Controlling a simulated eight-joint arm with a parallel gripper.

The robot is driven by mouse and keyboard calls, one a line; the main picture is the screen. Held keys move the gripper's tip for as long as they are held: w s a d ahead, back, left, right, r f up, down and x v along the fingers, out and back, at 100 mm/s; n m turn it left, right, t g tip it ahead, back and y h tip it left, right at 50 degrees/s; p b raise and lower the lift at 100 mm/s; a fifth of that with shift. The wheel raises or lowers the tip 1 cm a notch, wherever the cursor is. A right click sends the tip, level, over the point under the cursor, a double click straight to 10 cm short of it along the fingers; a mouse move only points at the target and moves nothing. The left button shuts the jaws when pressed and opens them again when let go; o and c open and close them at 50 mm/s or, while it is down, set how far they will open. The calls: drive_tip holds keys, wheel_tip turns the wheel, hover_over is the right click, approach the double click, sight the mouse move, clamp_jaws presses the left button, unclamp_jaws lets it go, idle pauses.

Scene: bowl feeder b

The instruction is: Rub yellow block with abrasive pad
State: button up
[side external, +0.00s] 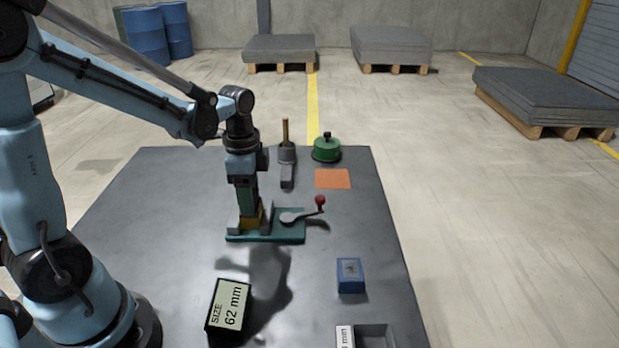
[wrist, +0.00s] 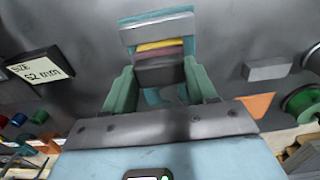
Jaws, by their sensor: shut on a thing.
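The yellow block (side external: 252,221) sits in a teal vise (side external: 290,238) on the table, between grey jaws. In the wrist view only a strip of the yellow block (wrist: 160,46) shows beyond the held object. My gripper (side external: 246,208) points down over the vise. Its teal fingers are shut on a dark grey pad with a reddish-brown layer (wrist: 160,70), apparently the abrasive pad. The pad is right at the yellow block; I cannot tell whether they touch. In the side view my gripper mostly hides the pad.
The vise's lever with a red knob (side external: 320,203) sticks out right. Behind are an orange square (side external: 333,179), a green round object (side external: 327,150) and a grey tool (side external: 287,170). A size sign (side external: 229,305) and blue box (side external: 350,275) stand in front. The table's right side is mostly clear.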

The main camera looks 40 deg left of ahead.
drive_tip(key=shift+w+a, duration=0.3)
drive_tip(key=shift+w, duration=0.05)
drive_tip(key=shift+w+a, duration=0.8)
drive_tip(key=shift+a, duration=0.05)
drive_tip(key=shift+s+d, duration=2.15)
drive_tip(key=shift+d, duration=0.05)
drive_tip(key=shift+a+r, duration=0.1)
drive_tip(key=shift+r, duration=4.05)
drive_tip(key=shift+w, duration=0.1)
